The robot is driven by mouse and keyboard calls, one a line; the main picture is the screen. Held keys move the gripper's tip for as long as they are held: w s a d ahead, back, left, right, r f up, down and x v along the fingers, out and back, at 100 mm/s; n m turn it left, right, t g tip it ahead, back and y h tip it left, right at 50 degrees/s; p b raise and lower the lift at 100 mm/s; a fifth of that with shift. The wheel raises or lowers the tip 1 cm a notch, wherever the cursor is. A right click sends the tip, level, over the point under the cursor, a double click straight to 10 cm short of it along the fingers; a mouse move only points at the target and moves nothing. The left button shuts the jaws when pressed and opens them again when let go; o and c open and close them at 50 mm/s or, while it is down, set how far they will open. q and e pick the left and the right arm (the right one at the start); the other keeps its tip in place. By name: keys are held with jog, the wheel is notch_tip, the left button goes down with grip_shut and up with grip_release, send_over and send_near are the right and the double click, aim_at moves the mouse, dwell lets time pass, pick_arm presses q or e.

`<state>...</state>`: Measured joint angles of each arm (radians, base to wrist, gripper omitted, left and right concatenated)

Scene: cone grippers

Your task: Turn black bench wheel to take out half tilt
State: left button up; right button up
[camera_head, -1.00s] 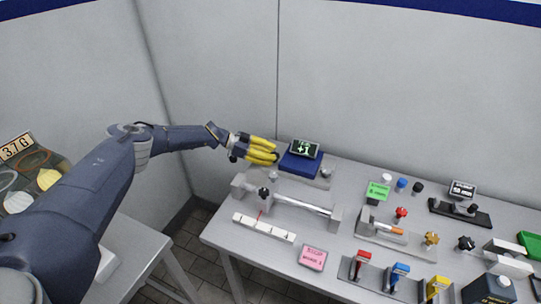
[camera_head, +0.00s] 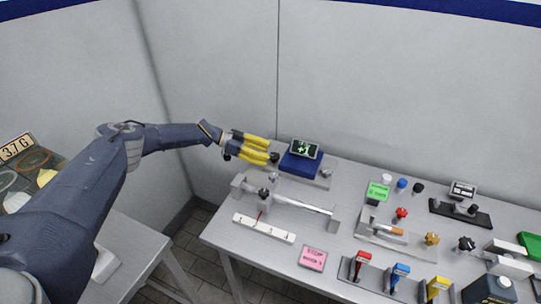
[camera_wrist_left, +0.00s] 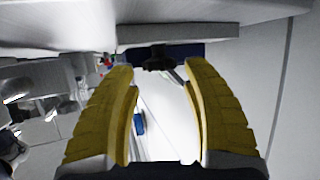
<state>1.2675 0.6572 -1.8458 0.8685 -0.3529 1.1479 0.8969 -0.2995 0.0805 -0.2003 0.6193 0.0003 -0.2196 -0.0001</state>
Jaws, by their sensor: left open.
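The black bench wheel (camera_head: 274,157) shows at the left end of a dark blue block (camera_head: 300,164) at the back left of the bench. A small dark display (camera_head: 305,149) with green marks tops the block; its reading is too small to make out. My left gripper (camera_head: 268,150) has yellow fingers, points right and is open at the wheel. In the left wrist view, the wheel (camera_wrist_left: 157,60) is dark and lobed, just beyond and between the open fingertips (camera_wrist_left: 160,75). I cannot tell whether a finger touches it. My right gripper is not in view.
In front are a rail with a black knob (camera_head: 264,193), a white scale strip (camera_head: 264,228) and a pink card (camera_head: 313,258). Several knobs, stamps and fixtures fill the bench's right side. The wall stands close behind; a lower table is at left.

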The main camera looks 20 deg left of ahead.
pick_arm(q)
jog(key=v, duration=0.9)
jog(key=shift+r, duration=0.15)
